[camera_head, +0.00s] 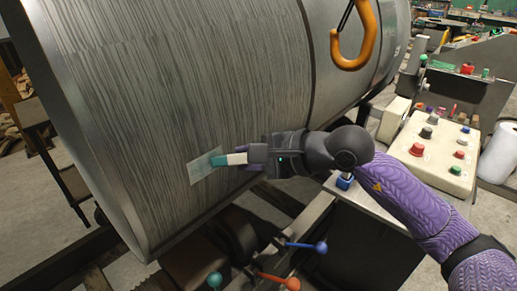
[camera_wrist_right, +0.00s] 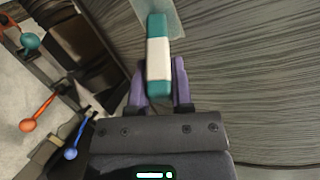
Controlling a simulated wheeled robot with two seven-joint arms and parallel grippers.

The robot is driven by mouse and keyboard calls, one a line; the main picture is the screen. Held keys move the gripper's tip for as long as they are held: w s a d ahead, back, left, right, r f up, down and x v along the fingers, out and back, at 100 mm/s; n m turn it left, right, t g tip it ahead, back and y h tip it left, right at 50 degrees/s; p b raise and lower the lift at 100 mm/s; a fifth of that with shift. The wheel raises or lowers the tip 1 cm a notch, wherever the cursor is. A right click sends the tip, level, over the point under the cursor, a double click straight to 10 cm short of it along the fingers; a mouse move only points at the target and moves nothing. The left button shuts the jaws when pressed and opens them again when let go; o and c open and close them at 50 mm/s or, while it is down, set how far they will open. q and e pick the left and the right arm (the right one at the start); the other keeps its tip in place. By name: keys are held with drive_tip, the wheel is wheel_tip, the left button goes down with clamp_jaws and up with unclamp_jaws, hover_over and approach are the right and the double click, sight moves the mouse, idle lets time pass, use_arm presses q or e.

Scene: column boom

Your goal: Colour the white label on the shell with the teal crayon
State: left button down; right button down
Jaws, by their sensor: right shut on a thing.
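The shell (camera_head: 230,60) is a large metal cylinder with a streaked grey surface, filling the left and middle of the head view. The label (camera_head: 204,166) on its lower side looks pale teal in places. My right gripper (camera_head: 250,158) is shut on the teal crayon (camera_head: 219,160), which has a white band around it. The crayon's tip is over the label; I cannot tell for certain whether it touches. In the right wrist view the crayon (camera_wrist_right: 158,60) stands between the purple fingers, its far end over the label (camera_wrist_right: 172,18). My left gripper is not in view.
An orange hook (camera_head: 357,45) hangs in front of the shell. A control panel (camera_head: 432,150) with several buttons stands at the right. Levers with teal (camera_head: 215,280), red (camera_head: 292,284) and blue (camera_head: 321,247) knobs stick out below the shell.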

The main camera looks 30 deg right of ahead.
drive_tip(key=shift+s+a, duration=0.25)
drive_tip(key=shift+a, duration=0.55)
drive_tip(key=a, duration=0.1)
drive_tip(key=s+a, duration=0.1)
drive_tip(key=a, duration=0.1)
drive_tip(key=shift+s+a+p, duration=0.15)
drive_tip(key=shift+a+p, duration=0.15)
drive_tip(key=shift+p, duration=0.1)
drive_tip(key=s, duration=0.2)
drive_tip(key=s+d+p, duration=0.1)
drive_tip(key=s+d, duration=0.1)
drive_tip(key=s, duration=0.1)
drive_tip(key=shift+s, duration=0.3)
